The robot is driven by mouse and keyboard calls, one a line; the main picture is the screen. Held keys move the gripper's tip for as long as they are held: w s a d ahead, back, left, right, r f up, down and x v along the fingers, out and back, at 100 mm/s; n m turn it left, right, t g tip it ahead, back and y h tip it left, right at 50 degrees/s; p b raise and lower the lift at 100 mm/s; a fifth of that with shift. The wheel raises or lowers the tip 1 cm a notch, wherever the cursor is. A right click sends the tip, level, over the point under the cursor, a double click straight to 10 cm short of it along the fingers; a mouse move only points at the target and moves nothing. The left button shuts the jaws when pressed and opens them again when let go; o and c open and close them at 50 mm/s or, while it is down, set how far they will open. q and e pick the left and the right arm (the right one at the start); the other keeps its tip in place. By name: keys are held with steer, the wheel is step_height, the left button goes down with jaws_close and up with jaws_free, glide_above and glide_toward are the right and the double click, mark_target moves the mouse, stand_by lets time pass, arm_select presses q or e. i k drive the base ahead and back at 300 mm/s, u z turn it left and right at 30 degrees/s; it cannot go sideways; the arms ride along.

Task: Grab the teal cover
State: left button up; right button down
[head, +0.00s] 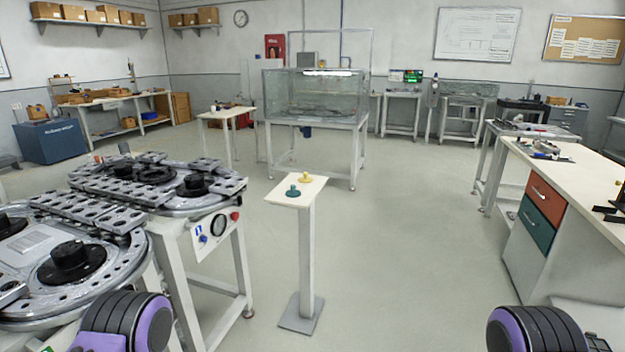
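The teal cover (293,191) is a small round piece with a knob on top. It sits on the near left part of the white top of a narrow pedestal (308,250). A similar yellow cover (305,178) sits just behind it and to the right on the same top. Purple and black parts of my two arms show at the bottom left and bottom right edges. Neither gripper shows, and nothing touches the teal cover.
A ring track machine (150,182) with metal plates and black hubs fills the left side, close to the pedestal. A workbench (570,175) with drawers stands on the right. A glass tank (316,95) on a table is behind. The floor right of the pedestal is clear.

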mark_target(293, 193)
steer(key=z, duration=0.05)
steer(key=i, duration=2.05)
steer(key=u, duration=0.15)
